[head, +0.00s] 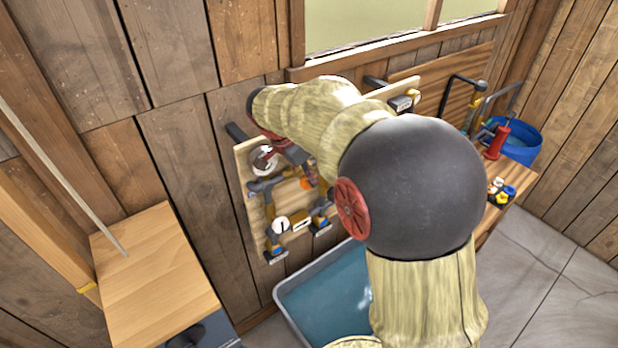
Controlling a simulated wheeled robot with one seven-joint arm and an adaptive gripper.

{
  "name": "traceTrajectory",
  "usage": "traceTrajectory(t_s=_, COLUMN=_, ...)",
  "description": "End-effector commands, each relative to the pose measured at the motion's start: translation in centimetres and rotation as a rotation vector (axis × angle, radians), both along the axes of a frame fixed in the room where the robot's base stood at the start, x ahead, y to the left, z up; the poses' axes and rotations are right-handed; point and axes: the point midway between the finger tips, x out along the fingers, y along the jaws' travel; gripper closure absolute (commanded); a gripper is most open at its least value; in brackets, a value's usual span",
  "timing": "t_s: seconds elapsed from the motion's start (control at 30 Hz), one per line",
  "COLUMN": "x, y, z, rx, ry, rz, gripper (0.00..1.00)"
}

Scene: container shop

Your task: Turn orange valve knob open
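A wooden board (246,178) on the plank wall carries grey and brass pipe fittings. A small patch of orange (306,184), which looks like the orange valve knob, shows at the board's right side. My arm hides most of that area, so the knob's turn position cannot be read. My gripper (311,174) is at the end of my arm, close in front of the board and beside the orange patch. Its fingers are small and partly hidden. I cannot tell whether they touch the knob or are open or shut.
White round gauges (264,159) sit on the board. A grey tub of water (318,304) stands below it. A wooden counter (155,270) is at left. At right, a bench (517,180) holds a red tool (496,143) and coloured knobs; a blue bucket (522,150) is behind.

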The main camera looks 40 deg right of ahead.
Motion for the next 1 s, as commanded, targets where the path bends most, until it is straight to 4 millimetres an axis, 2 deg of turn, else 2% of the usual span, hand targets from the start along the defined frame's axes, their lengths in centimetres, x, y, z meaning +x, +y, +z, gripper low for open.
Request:
traceTrajectory(t_s=0.3, x=0.0, y=0.0, z=0.0, rx=0.001, ry=0.000, rz=0.000, gripper=0.69)
traceTrajectory(t_s=0.67, x=0.1, y=0.1, z=0.3, rx=0.001, ry=-0.001, rz=0.000, gripper=0.68)
traceTrajectory(t_s=0.87, x=0.2, y=1.1, z=2.8, rx=0.001, ry=-0.003, rz=0.000, gripper=0.68)
traceTrajectory(t_s=1.0, x=0.3, y=2.3, z=5.5, rx=0.001, ry=-0.004, rz=0.002, gripper=0.68)
